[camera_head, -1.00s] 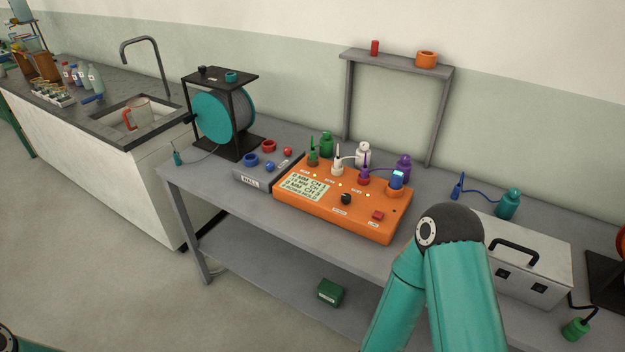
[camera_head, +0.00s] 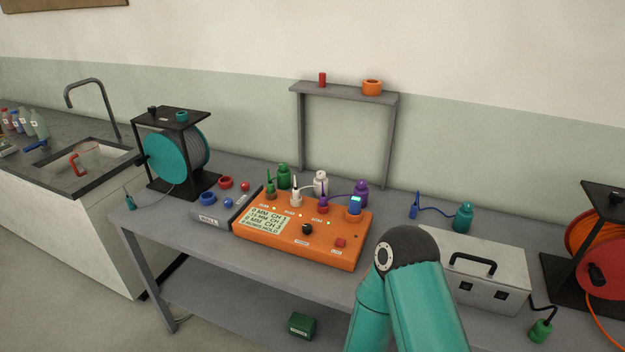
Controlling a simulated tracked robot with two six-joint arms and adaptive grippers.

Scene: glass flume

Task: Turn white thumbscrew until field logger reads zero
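The field logger appears to be the orange box (camera_head: 330,244) on the grey bench. Its pale screen (camera_head: 266,220) shows several lines; the top one seems to read 0 MM CH 1, and the rest is too small to read surely. A white plug (camera_head: 296,196) stands upright on its back edge, between green and purple ones. A white knobbed piece (camera_head: 320,183) stands just behind the box; I cannot tell which white part is the thumbscrew. My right arm's teal links rise in front of the bench, right of the logger. Neither gripper is in view.
A grey box with rings (camera_head: 219,216) adjoins the logger's left side. A teal cable reel (camera_head: 176,157) stands further left. A grey case (camera_head: 485,268) and an orange reel (camera_head: 598,240) are at right. A grey frame (camera_head: 345,92) rises behind.

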